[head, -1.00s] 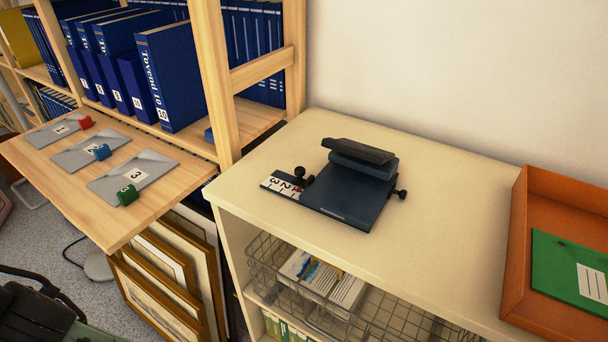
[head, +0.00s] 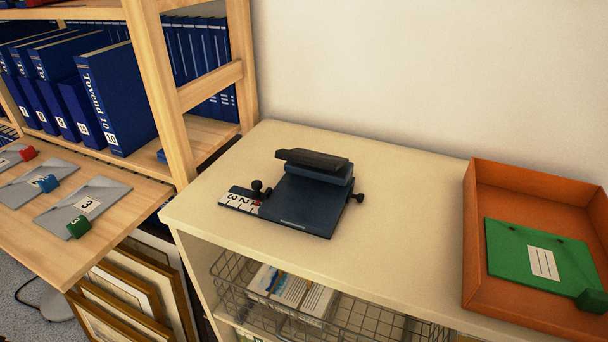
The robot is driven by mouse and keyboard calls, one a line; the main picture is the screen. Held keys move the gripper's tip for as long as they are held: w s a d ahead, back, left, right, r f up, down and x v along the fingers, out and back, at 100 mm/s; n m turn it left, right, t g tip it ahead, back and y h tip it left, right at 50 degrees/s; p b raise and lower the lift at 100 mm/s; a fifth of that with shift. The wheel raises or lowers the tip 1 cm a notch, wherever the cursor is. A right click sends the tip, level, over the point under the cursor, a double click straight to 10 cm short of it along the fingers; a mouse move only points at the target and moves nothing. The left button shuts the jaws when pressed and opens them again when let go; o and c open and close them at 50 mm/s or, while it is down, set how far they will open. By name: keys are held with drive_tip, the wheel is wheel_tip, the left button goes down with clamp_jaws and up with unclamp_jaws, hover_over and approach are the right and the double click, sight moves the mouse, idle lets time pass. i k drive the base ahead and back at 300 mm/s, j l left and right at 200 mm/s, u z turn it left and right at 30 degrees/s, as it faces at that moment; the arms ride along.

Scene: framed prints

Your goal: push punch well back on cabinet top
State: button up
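The punch (head: 305,195) is dark blue with a black lever on top and a white numbered guide sticking out to its left. It stands on the cream cabinet top (head: 390,235), close to the front edge, with bare surface between it and the wall. Small black knobs show on its left and right sides. My gripper is not in view.
An orange tray (head: 470,235) with a green envelope (head: 540,255) stands on the cabinet's right. A wooden shelf with blue binders (head: 118,100) rises at the left. A wire basket (head: 232,283) sits below the top. The cabinet top between punch and tray is clear.

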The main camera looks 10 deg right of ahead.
sight(310, 200)
drive_tip(key=j+z, duration=0.15)
drive_tip(key=z, duration=0.25)
drive_tip(key=j+z, duration=0.15)
drive_tip(key=z, duration=0.3)
drive_tip(key=j+z, duration=0.15)
drive_tip(key=z, duration=0.25)
drive_tip(key=j+z, duration=0.1)
drive_tip(key=z, duration=0.3)
